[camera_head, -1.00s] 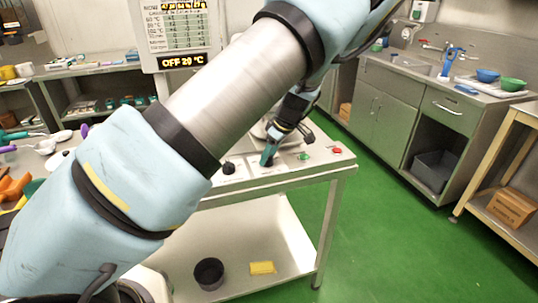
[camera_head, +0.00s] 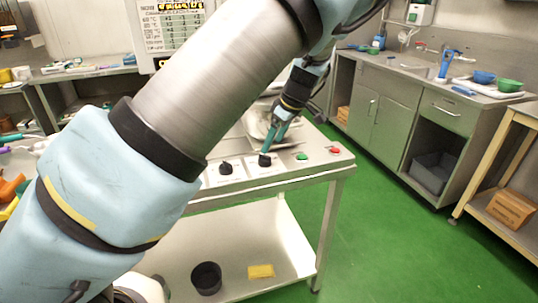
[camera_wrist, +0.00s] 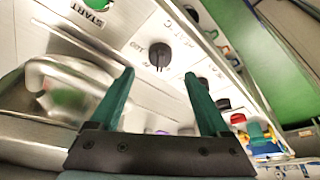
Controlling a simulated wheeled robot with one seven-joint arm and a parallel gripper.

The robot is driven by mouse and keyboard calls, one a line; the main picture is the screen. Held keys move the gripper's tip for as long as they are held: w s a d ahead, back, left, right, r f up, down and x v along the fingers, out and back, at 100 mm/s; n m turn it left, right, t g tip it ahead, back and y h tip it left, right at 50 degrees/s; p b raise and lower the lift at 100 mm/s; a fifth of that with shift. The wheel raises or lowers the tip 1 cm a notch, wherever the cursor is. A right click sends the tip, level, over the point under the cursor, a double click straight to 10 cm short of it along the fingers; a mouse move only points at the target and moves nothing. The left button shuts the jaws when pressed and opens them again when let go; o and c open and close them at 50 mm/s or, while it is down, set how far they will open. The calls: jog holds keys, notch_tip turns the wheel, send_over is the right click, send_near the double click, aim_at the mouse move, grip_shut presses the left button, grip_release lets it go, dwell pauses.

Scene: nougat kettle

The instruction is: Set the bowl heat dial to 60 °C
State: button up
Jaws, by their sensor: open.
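A black dial (camera_wrist: 159,53) sits on the kettle's pale control panel, ahead of my fingertips and between them in the wrist view. Its printed label ends in "°C" but is only partly readable. In the head view this appears to be the right-hand dial (camera_head: 265,160). My gripper (camera_wrist: 159,73) has its two green fingers spread and empty. In the head view my gripper (camera_head: 276,135) is just above and behind that dial, apparently clear of it. A second dial (camera_head: 226,168) is to its left.
A green START button (camera_wrist: 97,4) and a red button (camera_head: 335,150) are on the same panel, to the dial's right in the head view. A shiny metal vessel (camera_wrist: 65,90) is close by my left finger in the wrist view. Green floor lies open right of the table.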

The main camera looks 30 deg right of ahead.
aim_at(264, 156)
jog(key=shift+b+v, duration=0.3)
jog(key=shift+v, duration=1.8)
jog(key=shift+a, duration=0.1)
